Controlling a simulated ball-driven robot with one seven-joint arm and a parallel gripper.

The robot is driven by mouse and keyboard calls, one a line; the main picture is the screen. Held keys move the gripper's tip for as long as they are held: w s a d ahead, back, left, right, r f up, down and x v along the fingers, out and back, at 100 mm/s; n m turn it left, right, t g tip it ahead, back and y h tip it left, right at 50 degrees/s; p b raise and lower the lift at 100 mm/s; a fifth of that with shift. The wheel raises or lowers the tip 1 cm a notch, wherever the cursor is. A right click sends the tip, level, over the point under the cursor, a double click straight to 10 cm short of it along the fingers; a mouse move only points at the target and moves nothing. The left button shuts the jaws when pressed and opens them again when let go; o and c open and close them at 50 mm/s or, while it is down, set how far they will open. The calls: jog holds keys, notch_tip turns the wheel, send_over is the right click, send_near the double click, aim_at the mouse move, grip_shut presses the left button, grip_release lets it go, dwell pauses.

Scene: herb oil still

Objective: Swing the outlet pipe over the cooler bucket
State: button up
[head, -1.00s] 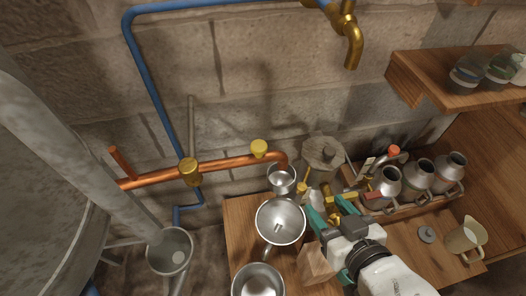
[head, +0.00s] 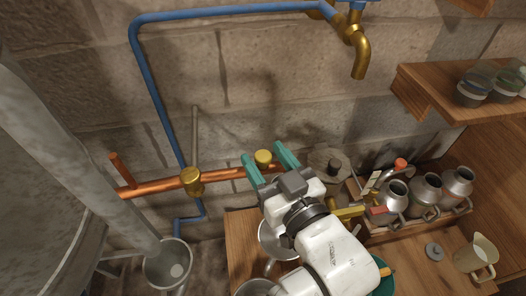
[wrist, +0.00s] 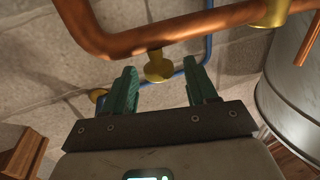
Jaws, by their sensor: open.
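The copper outlet pipe (head: 222,176) runs along the stone wall from a brass joint (head: 191,181). A brass knob (head: 263,157) stands on it; in the wrist view the pipe (wrist: 180,34) passes above the knob (wrist: 158,67). My gripper (head: 265,161) is open, with a green finger on each side of the knob. In the wrist view my gripper (wrist: 160,76) has the knob between its fingertips, with gaps on both sides. The pipe's right end is hidden behind my gripper in the head view. A grey metal bucket (head: 168,262) stands at lower left, possibly the cooler bucket.
A large grey vessel (head: 45,220) fills the left. A steel bowl (head: 272,240) is partly hidden under my arm. A crate of metal cans (head: 427,190), a jug (head: 476,252) and a shelf (head: 430,95) are at right. A brass tap (head: 361,55) hangs above.

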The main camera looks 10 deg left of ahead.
jog(key=shift+x, duration=0.8)
jog(key=shift+c, duration=0.2)
grip_shut()
